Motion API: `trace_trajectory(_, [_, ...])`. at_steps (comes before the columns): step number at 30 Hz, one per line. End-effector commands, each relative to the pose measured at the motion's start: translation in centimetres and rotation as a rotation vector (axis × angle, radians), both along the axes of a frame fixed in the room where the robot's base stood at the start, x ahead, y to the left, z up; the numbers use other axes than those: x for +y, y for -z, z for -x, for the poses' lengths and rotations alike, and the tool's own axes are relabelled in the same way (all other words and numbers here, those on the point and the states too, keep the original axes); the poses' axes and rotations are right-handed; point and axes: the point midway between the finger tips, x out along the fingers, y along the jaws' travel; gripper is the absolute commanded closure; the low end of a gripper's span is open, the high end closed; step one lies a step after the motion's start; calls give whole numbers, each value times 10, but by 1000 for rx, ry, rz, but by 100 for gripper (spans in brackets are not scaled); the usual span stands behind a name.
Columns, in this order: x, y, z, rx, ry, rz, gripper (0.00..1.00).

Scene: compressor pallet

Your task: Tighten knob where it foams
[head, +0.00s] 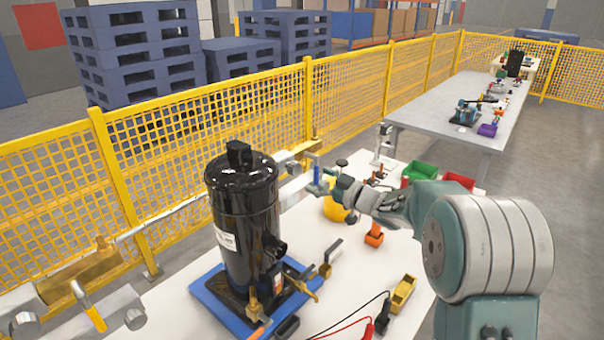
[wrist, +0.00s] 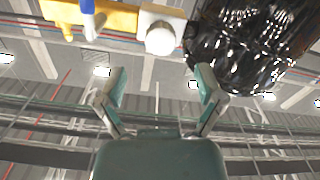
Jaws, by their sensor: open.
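A black compressor (head: 243,215) stands upright on a blue pallet (head: 213,303) in the head view; its glossy body shows at upper right in the wrist view (wrist: 240,45). Behind it is a brass fitting (head: 295,150) with a blue handle (head: 316,164). In the wrist view, a yellow brass bar (wrist: 120,17) carries a blue handle (wrist: 89,22) and a rounded white end (wrist: 160,38). Brass valves (head: 252,309) with orange or brass handles sit at the compressor's base. I cannot make out foam clearly. My gripper (wrist: 158,82) is open and empty, right of the compressor, close to the blue handle.
The white table (head: 345,268) holds a yellow container (head: 335,208), a yellow meter (head: 403,293) with leads, and red and green bins. Large brass and grey pipework (head: 85,278) lies at left. A yellow mesh fence (head: 215,130) runs behind. The front right tabletop has some clear room.

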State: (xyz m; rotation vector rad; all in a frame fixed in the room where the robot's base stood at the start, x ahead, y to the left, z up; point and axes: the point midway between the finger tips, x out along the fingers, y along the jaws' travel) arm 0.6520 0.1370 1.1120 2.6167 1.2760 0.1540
Motion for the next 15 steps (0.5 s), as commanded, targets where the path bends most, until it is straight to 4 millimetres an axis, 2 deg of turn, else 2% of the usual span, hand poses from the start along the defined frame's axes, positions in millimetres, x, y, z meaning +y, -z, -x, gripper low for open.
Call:
trace_trajectory(1, [-9,0,6,2,3,0,13])
trace_trajectory(6, [-25,1,19,1,1,1,13])
trace_trajectory(15, [-30,1,23,1,0,2,13])
